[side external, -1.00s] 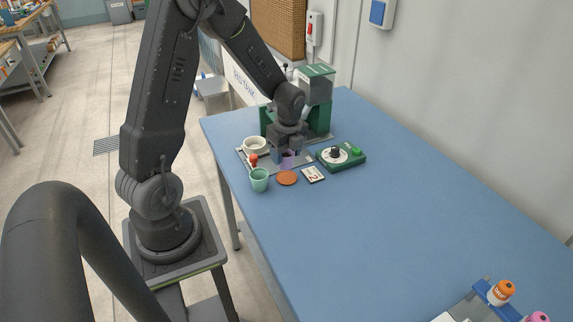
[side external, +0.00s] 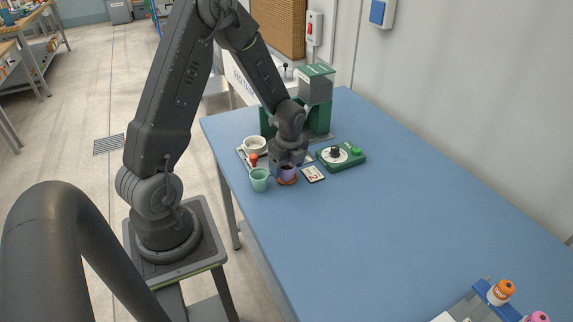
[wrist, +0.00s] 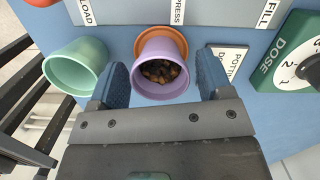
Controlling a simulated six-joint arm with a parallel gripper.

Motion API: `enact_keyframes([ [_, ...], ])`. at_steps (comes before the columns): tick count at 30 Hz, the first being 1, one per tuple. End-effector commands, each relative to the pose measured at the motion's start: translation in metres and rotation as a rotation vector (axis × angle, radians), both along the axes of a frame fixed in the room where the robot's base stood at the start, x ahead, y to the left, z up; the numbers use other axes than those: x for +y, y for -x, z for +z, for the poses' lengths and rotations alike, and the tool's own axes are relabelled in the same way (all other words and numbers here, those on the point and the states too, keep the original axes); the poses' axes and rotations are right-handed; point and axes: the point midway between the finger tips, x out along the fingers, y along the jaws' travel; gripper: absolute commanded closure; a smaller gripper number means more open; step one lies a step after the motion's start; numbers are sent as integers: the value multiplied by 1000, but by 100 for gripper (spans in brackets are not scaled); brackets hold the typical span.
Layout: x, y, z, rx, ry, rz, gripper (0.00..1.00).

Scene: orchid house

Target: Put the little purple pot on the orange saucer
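The little purple pot (side external: 287,174), with brown pellets inside, is upright over the orange saucer (side external: 289,183) and appears to rest on it. In the wrist view the purple pot (wrist: 161,83) covers much of the orange saucer (wrist: 178,37), whose far rim shows. My gripper (wrist: 163,82) has one blue finger on each side of the pot. A narrow gap shows between the fingers and the pot, so it looks open around it. The pot's base contact is hidden.
A mint green cup (side external: 259,180) stands close on the left. A small white card (side external: 313,174) lies on the right, before a green dial box (side external: 341,156). A white bowl (side external: 254,145), a red-topped item (side external: 253,159) and a green machine (side external: 317,100) are behind.

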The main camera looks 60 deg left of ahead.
Motion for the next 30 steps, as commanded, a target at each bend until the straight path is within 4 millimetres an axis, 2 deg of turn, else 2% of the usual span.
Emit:
enact_keyframes([
  [9,0,0,1,-1,0,0,21],
  [13,-1,-1,12,-3,-3,0,21],
  [24,-9,-3,85,-5,-3,-1,21],
  [30,-13,-3,113,-3,-2,0,21],
])
